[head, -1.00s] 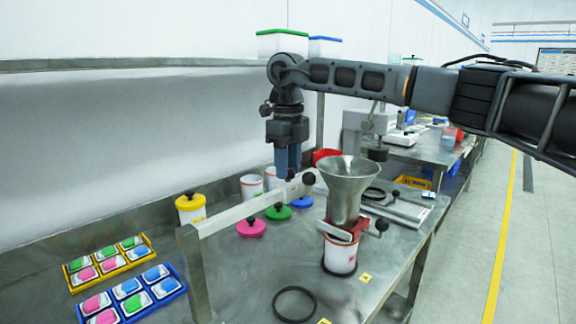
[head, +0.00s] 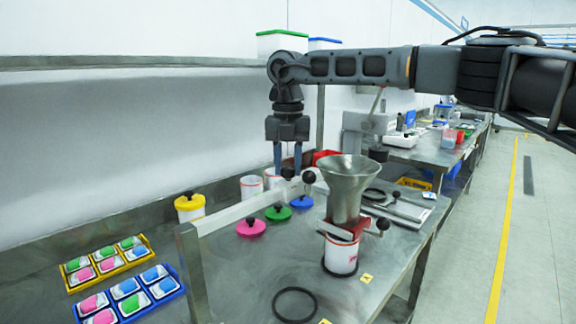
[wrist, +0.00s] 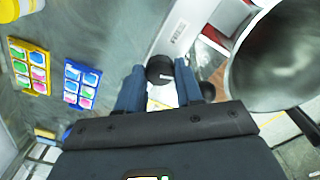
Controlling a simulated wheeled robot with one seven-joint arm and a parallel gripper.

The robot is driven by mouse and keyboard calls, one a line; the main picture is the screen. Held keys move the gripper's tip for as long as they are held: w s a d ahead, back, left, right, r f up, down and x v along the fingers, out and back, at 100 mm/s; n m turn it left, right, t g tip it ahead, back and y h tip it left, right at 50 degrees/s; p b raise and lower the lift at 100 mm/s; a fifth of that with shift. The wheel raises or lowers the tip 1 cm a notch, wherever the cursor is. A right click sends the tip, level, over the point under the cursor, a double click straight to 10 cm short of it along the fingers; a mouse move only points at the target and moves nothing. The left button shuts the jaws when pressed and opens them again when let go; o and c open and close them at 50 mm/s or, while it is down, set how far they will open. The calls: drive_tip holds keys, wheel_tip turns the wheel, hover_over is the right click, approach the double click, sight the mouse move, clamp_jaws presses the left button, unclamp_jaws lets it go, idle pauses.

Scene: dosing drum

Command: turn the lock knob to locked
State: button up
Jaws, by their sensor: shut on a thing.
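The lock knob (head: 287,173) is a dark round knob at the far end of a pale metal bar (head: 240,211) in the head view. In the wrist view the knob (wrist: 160,68) has a light mark on its top and sits between my fingers. My gripper (head: 288,168) points straight down and is shut on the knob from both sides. My gripper's two blue fingers also flank it in the wrist view (wrist: 160,78).
A metal funnel (head: 347,183) stands over a white container (head: 341,256) right of the bar. Another black knob (head: 308,177) is close beside my gripper. Pink (head: 251,228), green and blue lids lie below the bar. Coloured packs fill trays (head: 162,305) at left.

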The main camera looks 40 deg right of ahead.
sight(288, 168)
drive_tip(key=shift+m, duration=1.6)
drive_tip(key=o, duration=1)
drive_tip(key=shift+o, duration=0.2)
drive_tip(key=shift+r+b, duration=0.5)
drive_tip(key=shift+r, duration=3.45)
